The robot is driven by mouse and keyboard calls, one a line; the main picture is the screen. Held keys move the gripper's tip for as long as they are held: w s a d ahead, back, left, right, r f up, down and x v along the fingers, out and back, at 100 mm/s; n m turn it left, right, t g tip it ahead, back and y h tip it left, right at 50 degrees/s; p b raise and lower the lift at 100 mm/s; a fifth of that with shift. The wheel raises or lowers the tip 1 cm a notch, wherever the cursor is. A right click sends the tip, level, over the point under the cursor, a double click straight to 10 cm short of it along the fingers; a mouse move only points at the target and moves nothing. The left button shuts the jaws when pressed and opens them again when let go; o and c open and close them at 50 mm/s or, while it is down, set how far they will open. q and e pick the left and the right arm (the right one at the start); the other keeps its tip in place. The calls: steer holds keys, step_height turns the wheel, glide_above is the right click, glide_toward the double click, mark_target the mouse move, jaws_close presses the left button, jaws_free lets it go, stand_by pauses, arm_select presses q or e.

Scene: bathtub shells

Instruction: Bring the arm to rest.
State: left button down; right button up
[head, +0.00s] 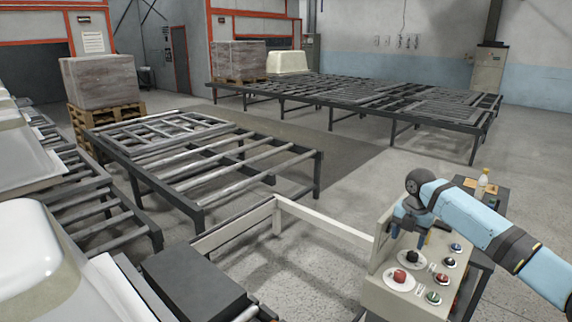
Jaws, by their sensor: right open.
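My right arm comes in from the right edge in the head view. My right gripper (408,239) is open, with its fingers pointing down over the upper left part of a beige control box (378,300). I see nothing between the fingers. The box's sloped face carries a red button (400,276) and a black button (411,256) on white oval plates, and several smaller coloured buttons to their right. I cannot tell whether the fingertips touch the panel. My left gripper is not in view.
A white rail (325,227) joins the box from the left. White bathtub shells (28,248) lie at the left edge; another (288,63) stands at the back. A bottle (482,185) stands on a dark stand behind my right arm. Roller tables (200,165) fill the middle left.

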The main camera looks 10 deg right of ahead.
steer(key=s+a+f+m+t+y, duration=0.1)
steer(key=s+a+f+m, duration=0.3)
steer(key=s+a+f, duration=0.5)
steer(key=s+a+f+m+y, duration=0.1)
steer(key=s+a+f+m, duration=0.3)
steer(key=s+a+f, duration=0.5)
steer(key=s+d+r+m+t+h, duration=0.1)
steer(key=s+r+m, duration=0.2)
steer(key=s+m, duration=0.75)
steer(key=s+r+m+t+h, duration=0.1)
steer(key=s+r+m+t, duration=0.35)
steer(key=s, duration=1.05)
steer(key=w+a+f+t+y+p, duration=0.3)
steer(key=w+a+f+t+p, duration=0.1)
steer(key=f, duration=0.5)
steer(key=shift+w+a+f+p, duration=0.35)
steer(key=shift+w+a+p, duration=0.25)
steer(key=shift+w+a, duration=0.35)
steer(key=shift+s+a+t, duration=0.1)
steer(key=shift+s+t, duration=0.05)
steer(key=shift+t, duration=0.1)
